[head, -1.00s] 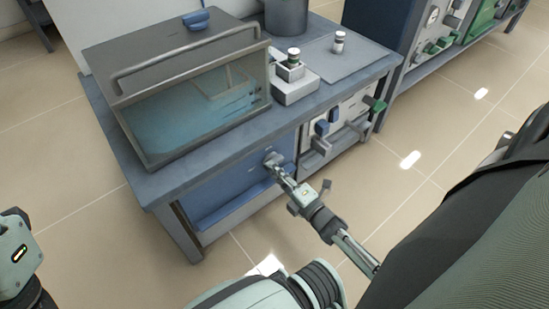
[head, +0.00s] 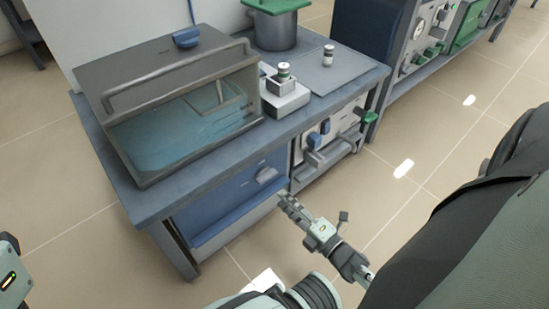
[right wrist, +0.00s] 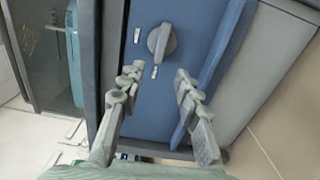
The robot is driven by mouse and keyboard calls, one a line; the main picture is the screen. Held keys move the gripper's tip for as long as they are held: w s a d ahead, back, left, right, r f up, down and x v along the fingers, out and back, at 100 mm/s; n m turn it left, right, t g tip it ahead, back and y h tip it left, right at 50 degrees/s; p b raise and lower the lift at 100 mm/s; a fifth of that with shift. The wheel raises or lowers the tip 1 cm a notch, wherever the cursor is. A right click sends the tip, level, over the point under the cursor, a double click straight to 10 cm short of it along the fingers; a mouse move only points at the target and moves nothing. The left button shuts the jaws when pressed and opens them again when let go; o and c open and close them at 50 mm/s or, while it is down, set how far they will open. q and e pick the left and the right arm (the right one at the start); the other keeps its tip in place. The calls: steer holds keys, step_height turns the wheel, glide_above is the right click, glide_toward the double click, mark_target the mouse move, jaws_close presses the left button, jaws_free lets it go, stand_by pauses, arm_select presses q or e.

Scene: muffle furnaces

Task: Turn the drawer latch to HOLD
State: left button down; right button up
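The drawer latch is a grey knob (head: 266,175) on the blue drawer front (head: 222,196) under the bench top. Part of my left gripper (head: 10,275) shows at the left edge, fingers hidden.
A glass-fronted box (head: 185,105) stands on the bench (head: 160,205) above the drawer. A control panel (head: 330,130) with blue and green handles is right of the drawer. A blue ledge (right wrist: 222,55) juts along the drawer's lower edge. The floor in front is clear.

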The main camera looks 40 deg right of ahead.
steer(key=s, duration=0.3)
steer(key=shift+s+d, duration=0.15)
steer(key=shift+s, duration=0.25)
stand_by(0.4)
